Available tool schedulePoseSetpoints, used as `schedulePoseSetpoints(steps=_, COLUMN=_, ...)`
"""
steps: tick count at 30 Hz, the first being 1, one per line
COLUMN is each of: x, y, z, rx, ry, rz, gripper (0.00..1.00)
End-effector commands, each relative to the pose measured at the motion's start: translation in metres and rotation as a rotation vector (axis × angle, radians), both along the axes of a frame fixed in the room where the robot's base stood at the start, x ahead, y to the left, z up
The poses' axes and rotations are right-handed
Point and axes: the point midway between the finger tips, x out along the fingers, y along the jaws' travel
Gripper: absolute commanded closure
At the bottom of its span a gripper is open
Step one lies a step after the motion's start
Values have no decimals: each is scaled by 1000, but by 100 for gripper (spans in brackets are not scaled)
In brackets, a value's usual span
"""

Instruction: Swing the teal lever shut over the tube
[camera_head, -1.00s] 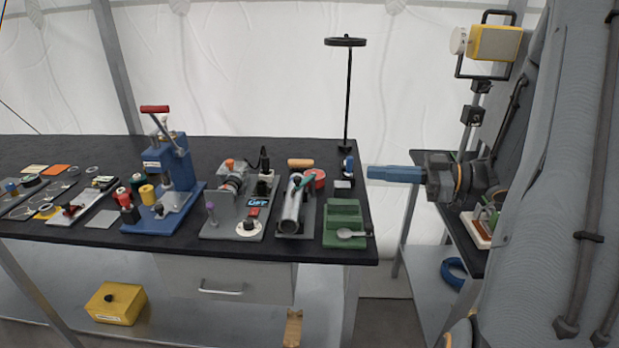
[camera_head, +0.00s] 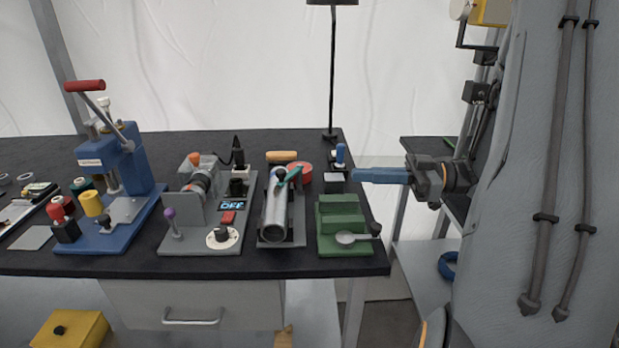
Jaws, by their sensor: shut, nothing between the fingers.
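The silver tube (camera_head: 274,215) lies on a dark grey base plate near the front right of the black bench. The teal lever (camera_head: 291,175) shows at the tube's far end, angled up to the right; how it meets the tube is too small to tell. My gripper (camera_head: 356,175), with blue fingers, is shut and empty. It points left and is to the right of the tube and lever, apart from both.
An orange-brown cylinder (camera_head: 281,156), a red roll (camera_head: 305,173) and a thin black stand (camera_head: 333,80) are behind.

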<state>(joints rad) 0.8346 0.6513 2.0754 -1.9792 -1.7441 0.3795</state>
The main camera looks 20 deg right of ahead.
Motion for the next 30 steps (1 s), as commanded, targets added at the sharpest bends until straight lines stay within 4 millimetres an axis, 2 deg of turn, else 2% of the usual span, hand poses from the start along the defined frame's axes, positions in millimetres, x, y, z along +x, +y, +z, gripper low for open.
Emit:
schedulePoseSetpoints(steps=5, x=6, y=18, z=1, rx=1, ry=0, rz=8, gripper=100)
schedulePoseSetpoints(steps=21, x=43, y=109, z=1, rx=2, ry=1, rz=6, gripper=100)
schedulePoseSetpoints(steps=30, x=53, y=129, z=0, rx=0, ry=-1, rz=2, gripper=100)
